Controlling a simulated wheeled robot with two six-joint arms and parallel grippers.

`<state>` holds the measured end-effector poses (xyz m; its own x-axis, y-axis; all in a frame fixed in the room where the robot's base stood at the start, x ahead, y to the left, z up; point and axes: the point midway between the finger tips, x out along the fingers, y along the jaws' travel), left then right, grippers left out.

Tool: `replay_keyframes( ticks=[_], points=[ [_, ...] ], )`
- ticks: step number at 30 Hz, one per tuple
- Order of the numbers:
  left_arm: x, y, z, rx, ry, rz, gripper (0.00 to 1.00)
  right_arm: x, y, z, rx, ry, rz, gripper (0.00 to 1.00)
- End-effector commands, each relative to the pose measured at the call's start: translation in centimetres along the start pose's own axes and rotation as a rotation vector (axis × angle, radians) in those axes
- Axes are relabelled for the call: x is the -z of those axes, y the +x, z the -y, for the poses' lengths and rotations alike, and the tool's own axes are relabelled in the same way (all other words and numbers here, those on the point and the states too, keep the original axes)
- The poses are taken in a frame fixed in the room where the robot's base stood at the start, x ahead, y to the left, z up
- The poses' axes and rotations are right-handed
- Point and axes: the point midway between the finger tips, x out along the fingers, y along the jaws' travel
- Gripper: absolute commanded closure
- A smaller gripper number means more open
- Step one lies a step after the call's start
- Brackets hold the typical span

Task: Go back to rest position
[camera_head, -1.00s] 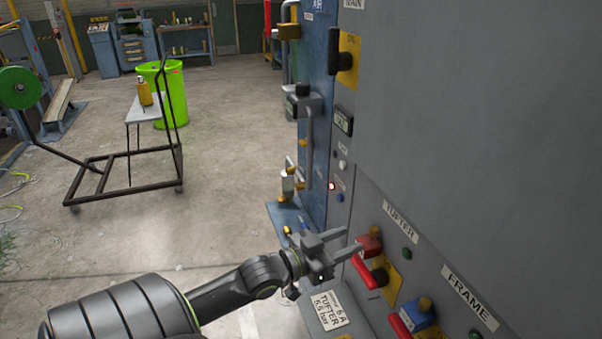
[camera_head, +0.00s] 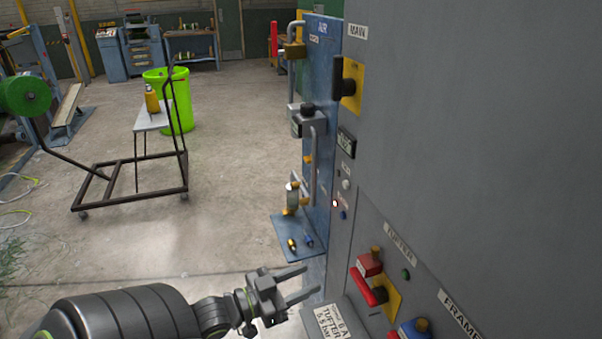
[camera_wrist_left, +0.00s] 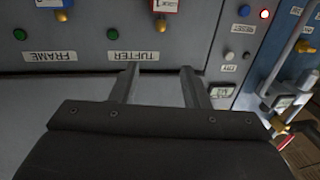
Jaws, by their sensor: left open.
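My left gripper (camera_head: 303,284) is open and empty in the head view, in front of the lower part of the grey control cabinet (camera_head: 480,130). Its fingers point right, apart from the red TUFTER switch handle (camera_head: 368,286) on its yellow plate. A red block with a brass-coloured piece sits at the top of that switch. In the left wrist view the two fingers (camera_wrist_left: 158,78) are spread with nothing between them, and the TUFTER label (camera_wrist_left: 138,56) shows upside down beyond them. My right gripper is not in view.
A blue AIR panel (camera_head: 321,80) with valves and pipes stands left of the cabinet. A blue FRAME lock piece (camera_head: 414,329) is at the bottom right. A black cart (camera_head: 130,190) and a green bin (camera_head: 181,105) stand on the open concrete floor (camera_head: 235,150).

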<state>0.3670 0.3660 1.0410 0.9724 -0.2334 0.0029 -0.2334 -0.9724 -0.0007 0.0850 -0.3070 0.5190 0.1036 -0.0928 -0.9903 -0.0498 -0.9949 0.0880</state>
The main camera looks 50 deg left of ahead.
Motion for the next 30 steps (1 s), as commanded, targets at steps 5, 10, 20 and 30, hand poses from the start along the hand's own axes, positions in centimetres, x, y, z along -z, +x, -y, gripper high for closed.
replay_keyframes(
  ticks=[5,10,20,30],
  points=[
    [0.0,0.0,0.0,0.0,0.0,0.001,0.58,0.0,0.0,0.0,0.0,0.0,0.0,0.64],
    [0.0,0.0,0.0,0.0,0.0,0.001,0.58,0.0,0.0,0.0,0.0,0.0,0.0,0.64],
    [-9.1,-0.8,4.5,0.15,0.026,0.163,0.58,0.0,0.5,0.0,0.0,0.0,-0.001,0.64],
    [-30.8,-8.0,7.5,0.386,0.012,0.629,0.58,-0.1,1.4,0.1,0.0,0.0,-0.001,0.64]
  ],
)
